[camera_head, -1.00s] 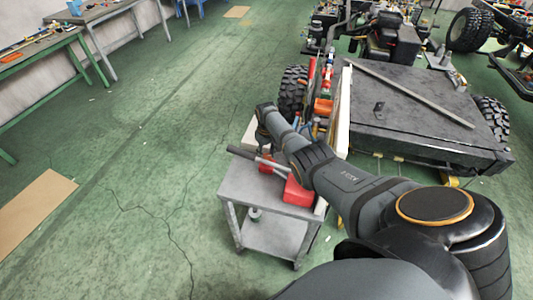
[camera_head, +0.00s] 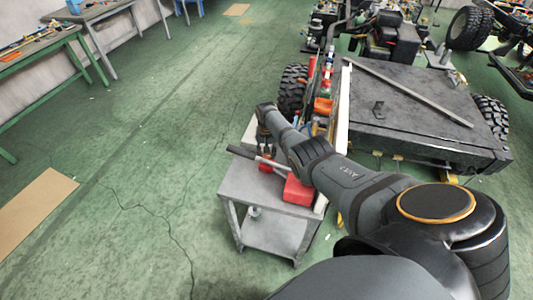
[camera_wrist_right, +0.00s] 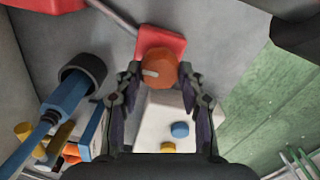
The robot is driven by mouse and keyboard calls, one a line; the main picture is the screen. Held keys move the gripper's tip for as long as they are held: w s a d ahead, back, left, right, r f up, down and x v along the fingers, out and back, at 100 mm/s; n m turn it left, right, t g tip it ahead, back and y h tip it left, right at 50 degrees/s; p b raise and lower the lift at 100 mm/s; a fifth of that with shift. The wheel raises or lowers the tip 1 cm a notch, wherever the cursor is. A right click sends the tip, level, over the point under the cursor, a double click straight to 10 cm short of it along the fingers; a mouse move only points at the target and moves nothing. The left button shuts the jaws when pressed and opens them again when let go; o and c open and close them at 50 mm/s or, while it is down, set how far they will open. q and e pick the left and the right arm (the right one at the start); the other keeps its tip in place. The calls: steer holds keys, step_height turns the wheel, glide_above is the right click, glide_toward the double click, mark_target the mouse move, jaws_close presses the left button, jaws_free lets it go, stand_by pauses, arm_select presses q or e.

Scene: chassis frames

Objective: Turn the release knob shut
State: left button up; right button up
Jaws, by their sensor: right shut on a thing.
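The release knob (camera_wrist_right: 161,68) is a round orange-red knob with a pale mark on its left side. It sits at the end of a small red block (camera_wrist_right: 160,40) in the right wrist view. The fingers of my right gripper (camera_wrist_right: 159,75) are on both sides of the knob and shut on it. In the head view my right gripper (camera_head: 267,149) points down over the grey cart and hides the knob. The red jack body (camera_head: 298,191) with its dark-gripped handle (camera_head: 244,152) lies on the cart top. My left gripper is not in view.
The small grey cart (camera_head: 234,188) stands beside a vehicle chassis with a dark flat bed (camera_head: 415,105). Tools and coloured parts crowd the space between them. In the wrist view a blue tool (camera_wrist_right: 66,97) lies left of the gripper. Green floor (camera_head: 150,150) left of the cart is open.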

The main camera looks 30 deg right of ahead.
mark_target(267, 155)
stand_by(0.3)
steer(key=o, duration=1.2)
steer(key=shift+r, duration=0.1)
step_height(267, 155, up, 12)
steer(key=shift+f, duration=0.1)
